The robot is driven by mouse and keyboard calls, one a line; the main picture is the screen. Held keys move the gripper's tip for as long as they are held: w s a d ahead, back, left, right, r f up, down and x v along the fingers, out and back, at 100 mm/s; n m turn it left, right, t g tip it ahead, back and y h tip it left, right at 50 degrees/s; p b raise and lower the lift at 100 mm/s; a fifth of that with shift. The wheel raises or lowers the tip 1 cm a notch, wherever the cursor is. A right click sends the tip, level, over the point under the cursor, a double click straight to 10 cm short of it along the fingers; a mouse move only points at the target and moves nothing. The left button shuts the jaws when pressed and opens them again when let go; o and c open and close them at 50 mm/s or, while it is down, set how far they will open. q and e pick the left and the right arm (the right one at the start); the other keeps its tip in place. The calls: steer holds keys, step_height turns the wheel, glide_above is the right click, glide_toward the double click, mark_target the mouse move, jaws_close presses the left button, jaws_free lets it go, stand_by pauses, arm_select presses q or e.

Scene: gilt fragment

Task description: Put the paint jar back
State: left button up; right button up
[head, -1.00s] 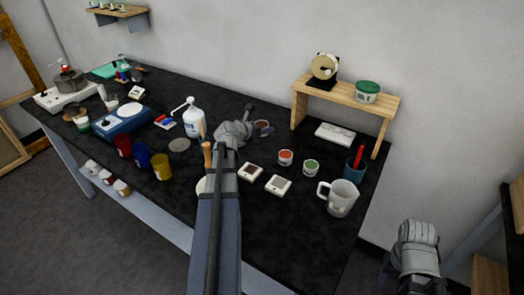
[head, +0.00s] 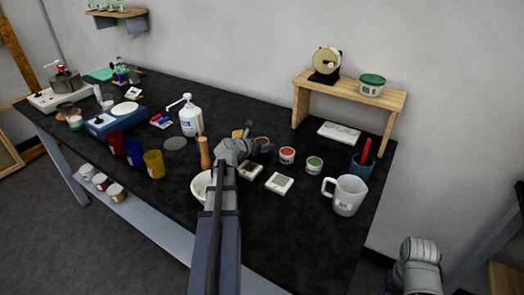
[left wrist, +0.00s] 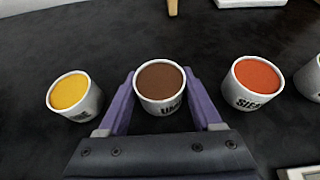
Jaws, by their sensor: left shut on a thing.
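My left gripper (head: 256,148) is shut on a white paint jar of brown paint (head: 262,142). In the left wrist view the brown jar (left wrist: 160,84) stands upright between the two purple fingers (left wrist: 160,100), its label partly hidden. A yellow paint jar (left wrist: 72,95) is to its left and an orange paint jar (left wrist: 254,84) to its right, both apart from it. The orange jar (head: 287,155) and a green paint jar (head: 314,164) also show in the head view. I cannot tell whether the brown jar touches the table. My right arm is at the lower right, its fingers unclear.
Two small square dishes (head: 279,183) and a white bowl (head: 201,187) lie in front of the jars. A mug (head: 346,194) stands at right, and a wooden riser (head: 345,88) behind. A pump bottle (head: 189,115) is at left. The black tabletop's front right is clear.

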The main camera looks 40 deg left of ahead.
arm_select(q)
steer(key=shift+f, duration=0.15)
arm_select(e)
steer(key=shift+f, duration=0.15)
steer(key=shift+f, duration=0.1)
arm_select(q)
steer(key=shift+f, duration=0.25)
steer(key=o, duration=1.5)
steer(key=shift+r, duration=0.1)
steer(key=shift+r, duration=0.2)
steer(key=p+v, duration=0.5)
steer(key=v, duration=0.5)
steer(key=shift+s+d+r, duration=0.1)
steer(key=shift+r, duration=0.1)
steer(key=shift+p+v, duration=0.3)
steer(key=shift+v, duration=0.5)
arm_select(e)
steer(key=shift+r, duration=2.75)
arm_select(q)
steer(key=shift+f, duration=0.1)
